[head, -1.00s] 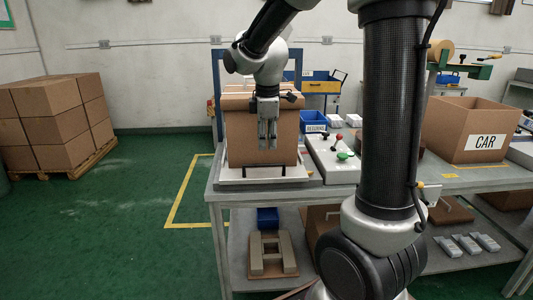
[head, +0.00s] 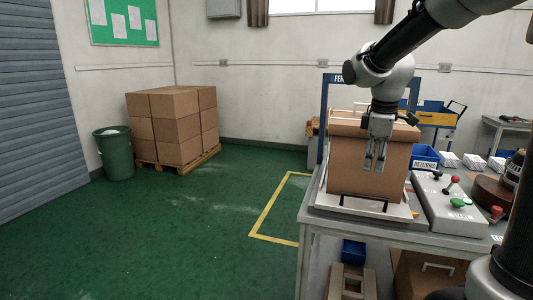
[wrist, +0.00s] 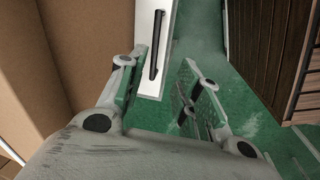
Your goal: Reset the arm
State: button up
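My gripper (head: 375,162) hangs pointing down in front of the near face of a large brown cardboard box (head: 345,170) in the head view. My arm reaches to it from the upper right. In the wrist view the two fingers (wrist: 164,88) stand apart with nothing between them, so the gripper is open and empty. The box's brown side (wrist: 85,50) fills the left of the wrist view, beside the left finger. I cannot tell the exact gap between gripper and box.
The box stands on a white plate (head: 333,203) at the left end of a grey workbench (head: 345,236). A panel with coloured knobs (head: 430,207) and a blue RETURNS bin (head: 424,155) are to the right. Green floor is open on the left, before stacked cartons (head: 165,128) and a bin (head: 115,152).

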jog(key=s+d+m+t, duration=0.2)
jog(key=s+m, duration=0.9)
jog(key=s, duration=1.2)
jog(key=shift+d+r+y, duration=0.2)
jog(key=shift+r+y, duration=0.2)
jog(key=shift+r, duration=0.05)
jog(key=shift+d, duration=0.1)
